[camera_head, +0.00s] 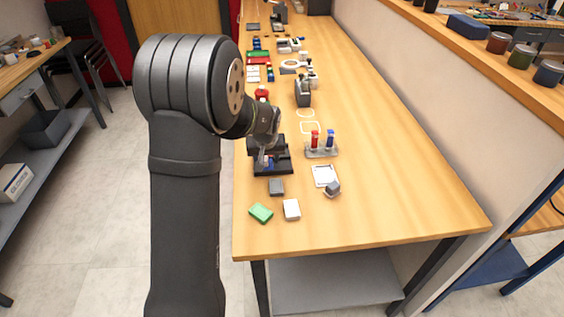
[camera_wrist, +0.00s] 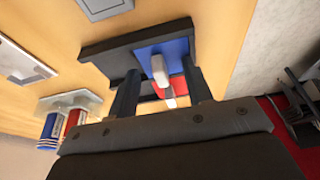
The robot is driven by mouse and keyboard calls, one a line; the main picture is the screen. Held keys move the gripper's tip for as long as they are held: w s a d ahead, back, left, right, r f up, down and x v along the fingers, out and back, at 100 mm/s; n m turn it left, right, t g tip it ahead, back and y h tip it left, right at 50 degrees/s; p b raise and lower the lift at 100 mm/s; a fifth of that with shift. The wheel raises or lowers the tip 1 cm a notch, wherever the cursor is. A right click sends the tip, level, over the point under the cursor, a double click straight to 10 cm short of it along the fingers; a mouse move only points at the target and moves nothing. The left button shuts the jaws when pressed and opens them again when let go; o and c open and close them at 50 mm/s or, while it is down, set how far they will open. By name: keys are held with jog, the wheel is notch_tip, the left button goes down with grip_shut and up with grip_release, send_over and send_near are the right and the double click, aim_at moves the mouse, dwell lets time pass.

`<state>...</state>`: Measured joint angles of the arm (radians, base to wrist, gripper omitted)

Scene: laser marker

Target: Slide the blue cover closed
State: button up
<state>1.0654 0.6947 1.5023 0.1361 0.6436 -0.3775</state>
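The blue cover (camera_wrist: 180,47) lies on a dark base (camera_wrist: 114,58) in the wrist view, with a pale upright handle (camera_wrist: 160,70) on it. A red part (camera_wrist: 179,86) shows beside the blue cover, towards my gripper. My gripper (camera_wrist: 160,85) is open, with its two dark fingers apart on either side of the handle and the red part. I cannot tell whether the fingers touch anything. In the head view the dark base (camera_head: 272,171) stands near the left table edge, with my gripper (camera_head: 264,153) over it; the arm hides part of it.
A stand (camera_head: 322,153) with a red and a blue bottle is to the right of the base. A grey block (camera_head: 276,186), green block (camera_head: 261,213) and white block (camera_head: 291,209) lie in front. The right side of the table (camera_head: 400,180) is clear.

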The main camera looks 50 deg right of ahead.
aim_at(266, 159)
jog(key=shift+a, duration=0.15)
jog(key=shift+r, duration=2.9)
jog(key=shift+f, duration=2.9)
jog(key=shift+o, duration=0.2)
